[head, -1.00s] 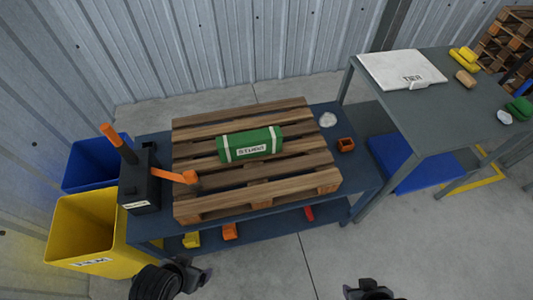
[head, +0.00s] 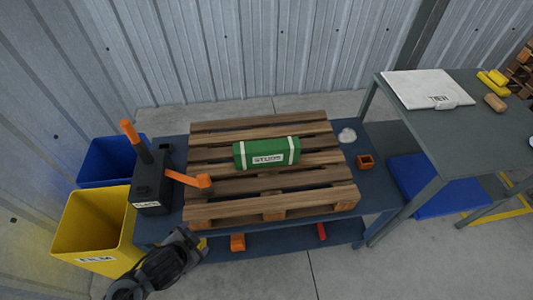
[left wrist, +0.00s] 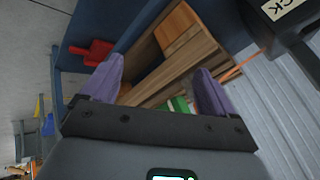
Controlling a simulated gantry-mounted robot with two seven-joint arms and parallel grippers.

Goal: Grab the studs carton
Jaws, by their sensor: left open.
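The studs carton (head: 267,153) is a green box with two white straps and a white label. It lies on the wooden pallet (head: 208,154), which rests on the blue bench. In the left wrist view, part of the green carton (left wrist: 178,104) shows low between my fingers, partly hidden by the gripper. My left gripper (left wrist: 158,85) has two purple fingers spread wide with nothing held. In the head view my left arm is at the bottom left, in front of the bench and apart from the carton. My right gripper is out of view.
A black device (head: 150,185) with orange handles stands left of the pallet, its lower handle reaching over the pallet's edge. Yellow (head: 88,227) and blue (head: 112,160) bins stand further left. A grey table (head: 470,135) stands at right.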

